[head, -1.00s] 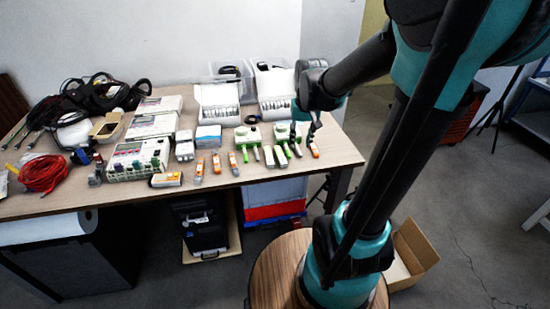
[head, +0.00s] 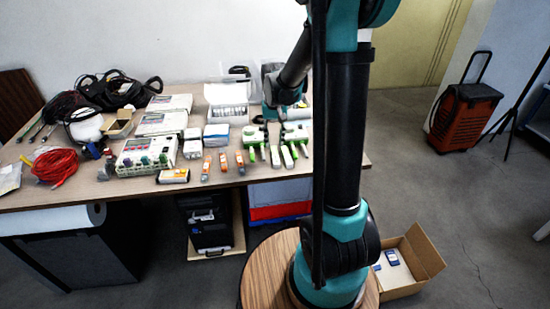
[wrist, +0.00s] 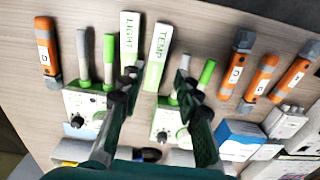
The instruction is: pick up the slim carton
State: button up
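I cannot tell for sure which thing is the slim carton. Two slim white boxlike pieces with green ends lie side by side on the table, marked LIGHT (wrist: 130,38) and TEMP (wrist: 158,52) in the wrist view; they also show near the table's front in the head view. A blue-and-white box (head: 216,135) lies farther left, also seen at the lower right in the wrist view (wrist: 241,138). My gripper (wrist: 157,82) is open and empty above the table, its two fingers spread near the LIGHT and TEMP pieces. In the head view my arm partly hides this area.
Several orange-and-grey sticks (head: 223,162) lie along the table front (head: 110,196). Green-and-white devices (wrist: 86,112) stand close to my fingers. A multi-socket device (head: 147,156), red cable (head: 55,166) and white boxes crowd the left. An open cardboard box (head: 428,252) is on the floor.

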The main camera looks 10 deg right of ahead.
aim_at(275, 155)
notch_tip(275, 155, down, 2)
jog(key=shift+f, duration=0.15)
jog(key=shift+w+d+f, duration=0.15)
jog(key=shift+w+f, duration=0.05)
jog(key=shift+f, duration=1.1)
jog(key=shift+w+d+f, duration=0.1)
jog(key=shift+w+f, duration=0.1)
jog(key=shift+f, duration=1.1)
grip_shut()
jog(key=shift+r, duration=0.1)
